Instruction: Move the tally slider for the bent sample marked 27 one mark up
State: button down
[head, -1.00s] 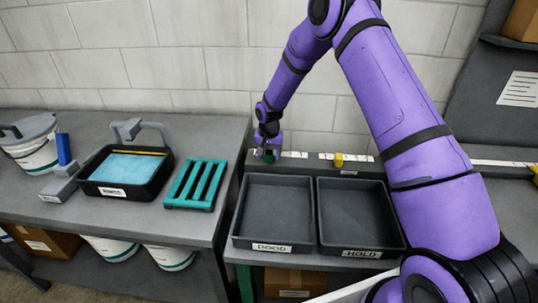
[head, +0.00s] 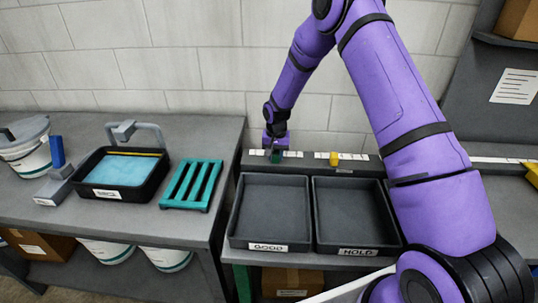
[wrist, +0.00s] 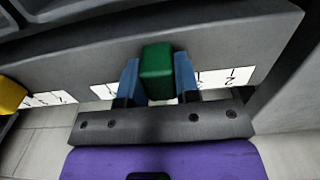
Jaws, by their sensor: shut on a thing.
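The green tally slider (wrist: 157,72) sits between the blue fingers of my gripper (wrist: 157,84) in the wrist view. The fingers are shut on its two sides. In the head view my gripper (head: 276,149) reaches down to the rail behind the trays, and the green slider (head: 276,157) shows small at its tips. White scale strips (wrist: 229,77) with marks lie on both sides of the slider; the fingers hide part of the scale. A yellow slider (head: 334,158) stands further right on the same rail. No bent sample marked 27 can be made out.
A green rack (head: 191,185) and a black tub (head: 109,192) with a blue pad are on the left bench. A pale block wall rises behind.

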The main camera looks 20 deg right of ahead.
aim_at(276, 152)
jog(key=c, duration=0.8)
grip_release()
jog(key=shift+c, duration=0.2)
jog(key=shift+r, duration=0.15)
notch_tip(276, 152, up, 11)
jog(key=shift+f, duration=0.2)
